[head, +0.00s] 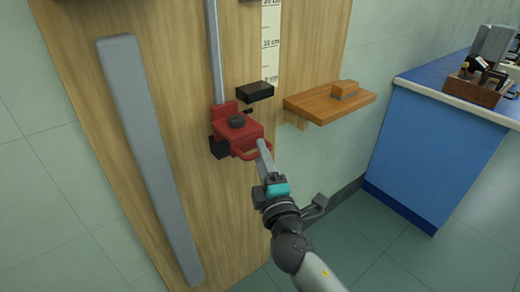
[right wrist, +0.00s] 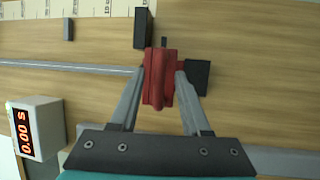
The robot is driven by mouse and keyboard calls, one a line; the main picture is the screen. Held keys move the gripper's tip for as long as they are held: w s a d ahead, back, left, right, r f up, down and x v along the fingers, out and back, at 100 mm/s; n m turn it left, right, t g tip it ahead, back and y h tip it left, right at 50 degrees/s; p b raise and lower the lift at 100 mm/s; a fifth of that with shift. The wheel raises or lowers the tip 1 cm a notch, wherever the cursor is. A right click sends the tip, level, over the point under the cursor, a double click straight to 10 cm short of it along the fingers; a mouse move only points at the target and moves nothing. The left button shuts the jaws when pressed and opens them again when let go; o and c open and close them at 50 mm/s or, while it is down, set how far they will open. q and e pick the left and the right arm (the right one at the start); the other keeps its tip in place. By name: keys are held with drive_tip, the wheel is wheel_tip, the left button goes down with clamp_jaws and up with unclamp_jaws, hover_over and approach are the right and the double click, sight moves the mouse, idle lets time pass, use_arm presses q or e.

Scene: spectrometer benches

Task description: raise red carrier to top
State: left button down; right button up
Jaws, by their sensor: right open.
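The red carrier (head: 240,132) sits low on a vertical metal rail (head: 214,60) on the wooden board, with a dark knob on top and a red loop handle at its front. My right gripper (head: 263,147) is at that handle. In the right wrist view, the red carrier (right wrist: 158,82) shows between the two grey fingers of my right gripper (right wrist: 160,76), one on each side. The jaws are open; whether a finger touches the red part, I cannot tell. My left gripper is not in view.
A black block (head: 255,92) sits beside the rail near the printed scale (head: 270,45). A wooden shelf (head: 330,102) juts out at right. A long grey bar (head: 148,150) is on the board's left. A timer (right wrist: 35,127) reads 0.00 s. A blue bench (head: 430,150) stands right.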

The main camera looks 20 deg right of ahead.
drive_tip(key=shift+w+r, duration=0.1)
drive_tip(key=shift+w, duration=0.7)
clamp_jaws()
idle(1.0)
